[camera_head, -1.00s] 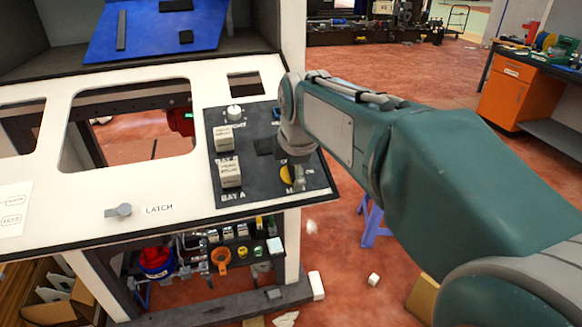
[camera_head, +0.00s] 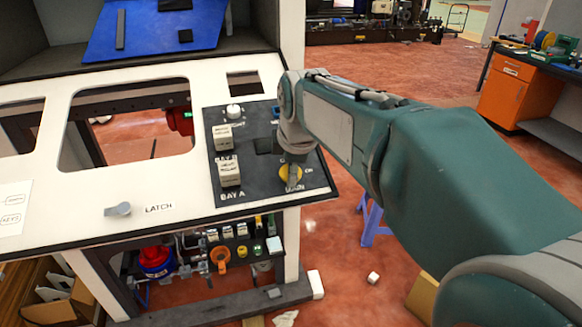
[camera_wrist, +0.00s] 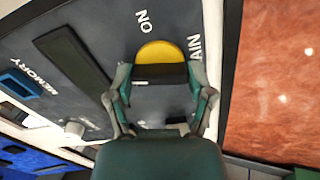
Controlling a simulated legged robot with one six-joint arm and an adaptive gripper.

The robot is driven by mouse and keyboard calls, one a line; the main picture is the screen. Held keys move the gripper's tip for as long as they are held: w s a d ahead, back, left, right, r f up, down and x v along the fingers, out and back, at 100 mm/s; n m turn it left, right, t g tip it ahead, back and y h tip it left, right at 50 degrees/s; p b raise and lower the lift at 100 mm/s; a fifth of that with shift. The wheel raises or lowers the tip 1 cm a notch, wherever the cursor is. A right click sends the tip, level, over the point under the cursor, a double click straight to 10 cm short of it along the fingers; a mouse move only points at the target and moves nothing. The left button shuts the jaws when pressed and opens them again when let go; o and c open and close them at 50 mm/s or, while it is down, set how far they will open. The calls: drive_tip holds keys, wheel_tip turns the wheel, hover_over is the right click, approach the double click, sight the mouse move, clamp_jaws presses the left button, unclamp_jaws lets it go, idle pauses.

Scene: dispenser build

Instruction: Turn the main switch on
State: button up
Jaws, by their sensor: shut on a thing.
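The main switch is a round yellow knob (camera_head: 291,172) at the lower right corner of the dark control panel (camera_head: 248,184), beside the words ON and MAIN. In the wrist view the yellow knob (camera_wrist: 160,50) shows just beyond my fingertips, with a dark bar across its near side. My gripper (camera_wrist: 160,78) is shut on the knob, one finger on each side. In the head view my wrist covers the area just above the knob, and the fingers are hard to make out.
Pale blocks (camera_head: 229,171) labelled BAY A and another bay stand left of the knob. A white knob (camera_head: 233,111) sits above them. A grey latch handle (camera_head: 118,209) is on the white front panel.

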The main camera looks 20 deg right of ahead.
drive_tip(key=m, duration=0.4)
drive_tip(key=shift+f, duration=0.1)
drive_tip(key=m, duration=1.1)
drive_tip(key=shift+f, duration=0.1)
idle(0.5)
drive_tip(key=o, duration=1.1)
